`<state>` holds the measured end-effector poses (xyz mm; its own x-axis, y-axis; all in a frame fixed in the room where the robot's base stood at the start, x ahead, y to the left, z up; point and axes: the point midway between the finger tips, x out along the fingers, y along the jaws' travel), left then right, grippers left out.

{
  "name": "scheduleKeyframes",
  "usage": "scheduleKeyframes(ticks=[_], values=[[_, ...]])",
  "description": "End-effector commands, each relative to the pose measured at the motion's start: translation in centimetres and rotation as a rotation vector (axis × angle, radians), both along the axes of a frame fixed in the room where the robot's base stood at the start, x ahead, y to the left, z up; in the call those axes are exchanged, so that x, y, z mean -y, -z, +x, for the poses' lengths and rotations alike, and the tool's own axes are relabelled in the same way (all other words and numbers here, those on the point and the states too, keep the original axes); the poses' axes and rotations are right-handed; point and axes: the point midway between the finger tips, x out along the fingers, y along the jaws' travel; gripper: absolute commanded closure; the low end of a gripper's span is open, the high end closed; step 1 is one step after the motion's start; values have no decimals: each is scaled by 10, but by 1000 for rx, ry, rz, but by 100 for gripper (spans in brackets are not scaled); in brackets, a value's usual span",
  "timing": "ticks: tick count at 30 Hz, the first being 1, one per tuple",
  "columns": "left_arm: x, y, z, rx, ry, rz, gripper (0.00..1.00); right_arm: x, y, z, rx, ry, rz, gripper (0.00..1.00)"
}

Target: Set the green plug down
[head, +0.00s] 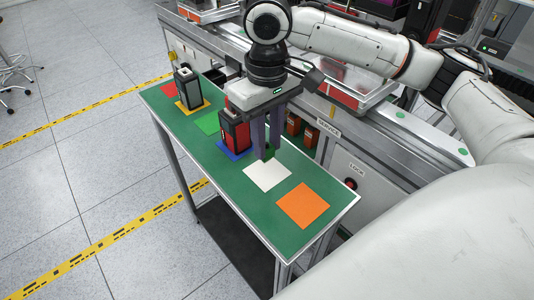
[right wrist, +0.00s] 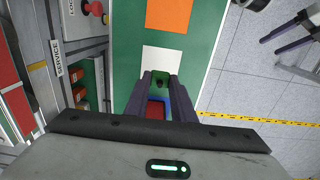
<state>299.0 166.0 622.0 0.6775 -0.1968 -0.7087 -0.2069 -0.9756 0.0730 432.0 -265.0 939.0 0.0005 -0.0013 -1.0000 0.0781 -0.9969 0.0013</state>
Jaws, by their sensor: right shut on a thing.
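My right gripper (head: 268,157) points down near the far edge of the white square (head: 268,177). It is shut on the green plug (right wrist: 161,77), which shows between the dark fingers in the right wrist view. The fingers hide most of the plug in the head view. I cannot tell whether the plug touches the table. My left gripper (right wrist: 270,46) is at the right edge of the right wrist view, over the floor, with its two fingers apart and nothing between them.
The green table (head: 230,193) has a bare orange square (head: 303,206) nearest me. A red block (head: 236,131) stands on a blue square (head: 232,153) just beyond the gripper. A dark block (head: 187,90) stands farther back. A workbench with drawers (head: 347,180) borders the table's right side.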

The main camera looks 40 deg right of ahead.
Motion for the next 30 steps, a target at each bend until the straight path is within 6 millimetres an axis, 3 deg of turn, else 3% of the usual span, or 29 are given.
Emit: scheduleKeyframes(ticks=[3,6,19,20,22,30], values=[[1,3,1,2,2,-1,31,0,23,-1,-4,0,-1,98],[3,2,1,4,4,-2,31,0,34,-1,-3,-1,-1,98],[4,-3,0,4,5,-4,31,0,38,-1,-1,-1,0,98],[3,-1,0,2,4,-5,31,0,39,0,0,-1,0,72],[3,0,-1,0,3,-4,31,0,39,0,0,-1,0,61],[1,5,-3,-9,1,0,31,0,39,0,0,-1,0,59]])
